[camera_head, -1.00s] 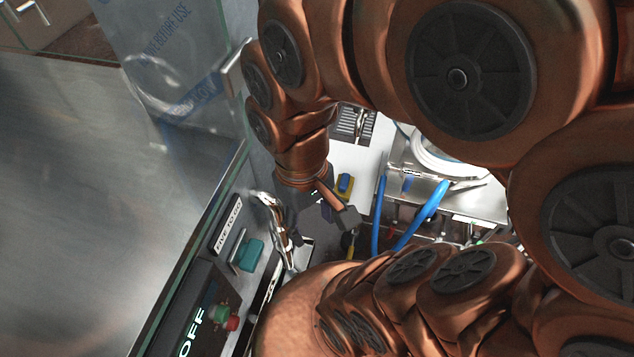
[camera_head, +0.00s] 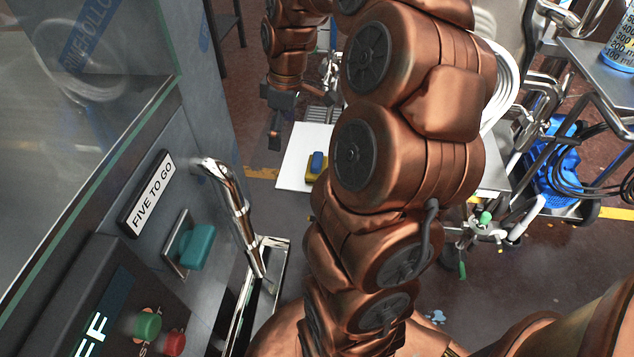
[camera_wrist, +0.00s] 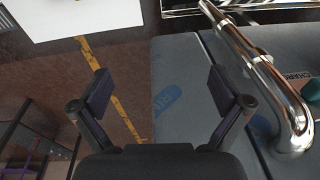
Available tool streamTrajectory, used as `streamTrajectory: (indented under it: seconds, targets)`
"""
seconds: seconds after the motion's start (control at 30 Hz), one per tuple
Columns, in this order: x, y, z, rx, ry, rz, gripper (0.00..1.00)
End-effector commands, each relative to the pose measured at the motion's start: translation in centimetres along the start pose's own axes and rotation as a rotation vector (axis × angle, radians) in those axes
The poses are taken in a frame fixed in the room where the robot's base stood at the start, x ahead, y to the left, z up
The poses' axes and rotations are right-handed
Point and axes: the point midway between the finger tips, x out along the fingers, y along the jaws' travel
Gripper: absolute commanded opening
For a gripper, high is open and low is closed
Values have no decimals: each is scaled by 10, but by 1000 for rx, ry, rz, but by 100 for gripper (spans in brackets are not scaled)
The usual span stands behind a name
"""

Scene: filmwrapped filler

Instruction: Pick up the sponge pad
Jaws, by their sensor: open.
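A small block with a blue top and yellow base (camera_head: 315,166), which looks like the sponge pad, lies on a white tabletop (camera_head: 294,161) in the head view. My arm partly covers that tabletop. My gripper (camera_head: 298,112) is up and to the left of the pad in the picture, apart from it. In the wrist view my gripper (camera_wrist: 160,93) is open, with nothing between its fingers. The wrist view shows a corner of the white tabletop (camera_wrist: 75,14) at top left, but not the pad.
A grey machine with a chrome handle (camera_head: 238,215), teal knob (camera_head: 197,247) and buttons stands at left. The handle also shows close to the right finger in the wrist view (camera_wrist: 258,72). A metal cart (camera_head: 592,68) and blue crate (camera_head: 556,172) are at right.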

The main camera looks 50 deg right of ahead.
Motion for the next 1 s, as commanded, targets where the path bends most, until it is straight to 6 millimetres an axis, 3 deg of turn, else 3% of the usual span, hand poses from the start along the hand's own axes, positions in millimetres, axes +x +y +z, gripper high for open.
streamTrajectory:
  seconds: [0.03,0.1,0.3,0.4,1.0]
  targets:
    - [32,22,12,-4,7,2,100]
    - [49,49,25,-20,19,16,100]
    - [88,102,61,-51,31,42,100]
    - [97,115,73,-59,32,50,100]
    - [144,122,78,-66,31,51,100]
